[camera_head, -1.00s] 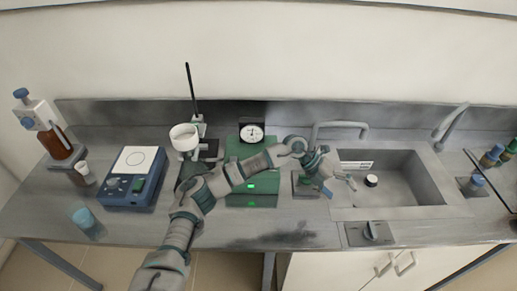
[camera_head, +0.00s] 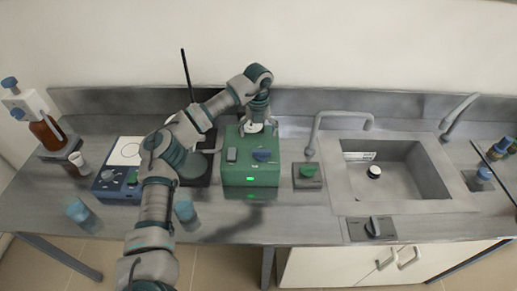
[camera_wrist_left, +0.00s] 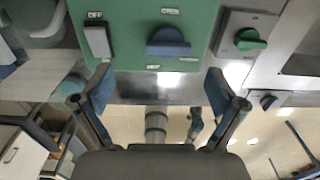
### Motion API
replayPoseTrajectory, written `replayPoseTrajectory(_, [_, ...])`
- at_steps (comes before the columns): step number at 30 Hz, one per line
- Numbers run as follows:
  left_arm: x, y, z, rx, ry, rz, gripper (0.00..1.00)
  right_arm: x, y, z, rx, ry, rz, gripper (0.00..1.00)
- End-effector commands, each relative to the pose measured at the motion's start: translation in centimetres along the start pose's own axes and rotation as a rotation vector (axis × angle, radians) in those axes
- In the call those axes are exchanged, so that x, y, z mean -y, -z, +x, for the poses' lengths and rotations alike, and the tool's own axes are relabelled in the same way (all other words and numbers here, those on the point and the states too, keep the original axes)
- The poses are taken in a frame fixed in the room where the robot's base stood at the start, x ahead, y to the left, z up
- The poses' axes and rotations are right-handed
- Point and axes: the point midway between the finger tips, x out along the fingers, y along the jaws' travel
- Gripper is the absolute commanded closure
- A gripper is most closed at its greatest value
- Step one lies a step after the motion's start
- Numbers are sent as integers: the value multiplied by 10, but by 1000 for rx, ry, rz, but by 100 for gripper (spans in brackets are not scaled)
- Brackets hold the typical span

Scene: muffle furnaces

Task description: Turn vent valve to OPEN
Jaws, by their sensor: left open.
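The green furnace box (camera_head: 236,172) stands mid-bench with a green light on its front. On its top are a grey rocker switch (camera_head: 232,155) and a blue knob (camera_head: 264,156), which looks like the vent valve. In the left wrist view the knob (camera_wrist_left: 168,42) has its bar lying across the picture, left to right. Small white labels sit around it, too blurred to read surely. My left gripper (camera_head: 256,126) points down over the back of the box, apart from the knob. In the wrist view its fingers (camera_wrist_left: 158,92) are spread and empty. My right gripper is not in view.
A green knob on a grey base (camera_head: 308,171) stands right of the box, near the tap (camera_head: 312,135) and sink (camera_head: 425,178). A stand rod (camera_head: 187,75) and a blue device (camera_head: 112,187) are left. A dark knob (camera_head: 376,227) is before the sink.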

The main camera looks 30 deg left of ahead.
Motion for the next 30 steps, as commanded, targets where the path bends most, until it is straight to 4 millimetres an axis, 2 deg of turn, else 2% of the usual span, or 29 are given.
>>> replayPoseTrajectory(1, [2,2,13,-1,-4,3,4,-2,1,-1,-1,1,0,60])
replayPoseTrajectory(6, [5,3,47,1,-5,4,4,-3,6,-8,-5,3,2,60])
replayPoseTrajectory(12, [-1,0,74,-1,2,2,4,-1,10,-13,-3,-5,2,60])
replayPoseTrajectory(23, [0,-1,80,0,3,3,4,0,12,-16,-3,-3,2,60])
replayPoseTrajectory(26, [1,0,79,1,2,3,24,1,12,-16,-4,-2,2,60])
replayPoseTrajectory(30, [3,2,78,1,-3,3,59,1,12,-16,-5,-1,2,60])
